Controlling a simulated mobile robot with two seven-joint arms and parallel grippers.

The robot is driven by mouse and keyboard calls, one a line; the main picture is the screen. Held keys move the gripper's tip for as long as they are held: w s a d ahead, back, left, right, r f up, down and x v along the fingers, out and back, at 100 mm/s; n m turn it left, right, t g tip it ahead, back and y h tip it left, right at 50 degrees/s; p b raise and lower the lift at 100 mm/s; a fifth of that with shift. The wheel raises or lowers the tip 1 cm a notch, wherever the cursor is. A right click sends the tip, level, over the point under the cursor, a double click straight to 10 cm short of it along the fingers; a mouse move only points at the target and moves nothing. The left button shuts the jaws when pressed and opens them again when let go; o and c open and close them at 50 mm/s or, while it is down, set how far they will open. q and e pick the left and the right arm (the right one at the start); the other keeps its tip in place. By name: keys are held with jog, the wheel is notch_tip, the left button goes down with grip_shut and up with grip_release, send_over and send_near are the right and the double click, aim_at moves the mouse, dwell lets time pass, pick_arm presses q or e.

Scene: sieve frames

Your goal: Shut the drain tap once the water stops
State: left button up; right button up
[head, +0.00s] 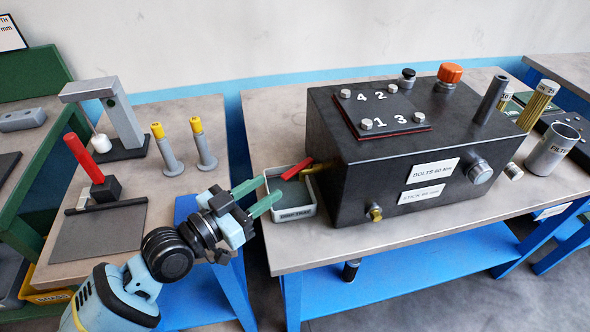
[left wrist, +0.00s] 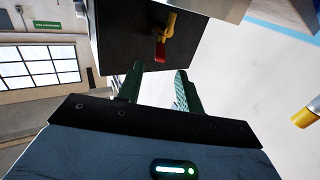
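The drain tap has a red lever (head: 297,171) and a brass body (head: 318,168) on the left side of a dark metal box (head: 350,185). In the left wrist view the red lever (left wrist: 160,50) hangs below the yellow brass body (left wrist: 171,24). My left gripper (head: 271,187) is open, with green fingers apart and nothing between them, just left of the tap by the drip tray's rim. In the left wrist view the gripper (left wrist: 158,84) faces the lever, with a gap between. No water stream can be made out. My right gripper is not in view.
A pale drip tray (head: 292,214) stands under the tap. The box carries a numbered plate (head: 383,109), an orange cap (head: 450,73) and a brass plug (head: 376,213). A left bench holds a press stand (head: 122,120) and two yellow-topped posts (head: 167,150).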

aim_at(282, 178)
pick_arm(q)
jog(key=shift+x, duration=3.8)
jog(key=shift+c, duration=0.3)
grip_shut()
